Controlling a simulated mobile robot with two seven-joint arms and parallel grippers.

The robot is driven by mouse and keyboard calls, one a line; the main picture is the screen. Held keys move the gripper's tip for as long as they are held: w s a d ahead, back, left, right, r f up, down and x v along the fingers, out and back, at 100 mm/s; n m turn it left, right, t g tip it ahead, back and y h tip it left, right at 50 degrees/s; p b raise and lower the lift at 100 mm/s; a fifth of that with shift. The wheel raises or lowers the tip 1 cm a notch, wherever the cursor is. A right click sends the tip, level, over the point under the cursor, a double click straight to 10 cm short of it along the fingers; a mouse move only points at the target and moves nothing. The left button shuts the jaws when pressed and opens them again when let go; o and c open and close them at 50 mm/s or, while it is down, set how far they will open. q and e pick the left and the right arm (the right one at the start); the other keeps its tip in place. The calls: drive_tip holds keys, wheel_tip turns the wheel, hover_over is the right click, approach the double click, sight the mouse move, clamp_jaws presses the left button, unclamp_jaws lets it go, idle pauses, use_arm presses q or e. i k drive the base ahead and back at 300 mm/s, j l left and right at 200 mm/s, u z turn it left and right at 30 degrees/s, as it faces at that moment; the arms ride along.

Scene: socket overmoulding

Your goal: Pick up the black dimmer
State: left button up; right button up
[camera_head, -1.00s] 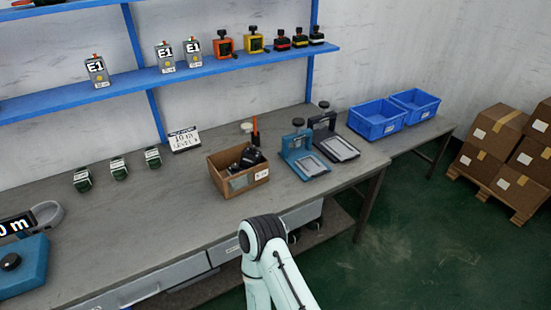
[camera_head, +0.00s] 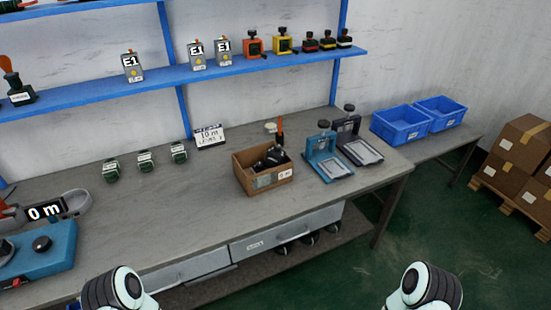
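Black parts (camera_head: 272,158) lie in an open brown cardboard box (camera_head: 262,183) on the grey workbench; one of them may be the black dimmer, but they are too small to tell apart. Parts of both my arms show at the bottom edge, one left of centre and one at the right. Neither of my grippers is in the picture. Nothing of mine touches the box.
A teal press (camera_head: 327,160) and a dark press (camera_head: 358,145) stand right of the box. Two blue bins (camera_head: 401,125) are further right. Several small dark green items (camera_head: 145,161) and a sign (camera_head: 209,137) stand left. The bench front is clear.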

sight(273, 158)
drive_tip(key=i+l, duration=0.25)
drive_tip(key=l, duration=0.15)
drive_tip(key=i+l, duration=0.3)
drive_tip(key=l, duration=0.15)
drive_tip(key=i+l+u, duration=0.2)
drive_tip(key=l+u, duration=0.15)
drive_tip(key=i+l+u, duration=0.1)
drive_tip(key=l+u, duration=0.25)
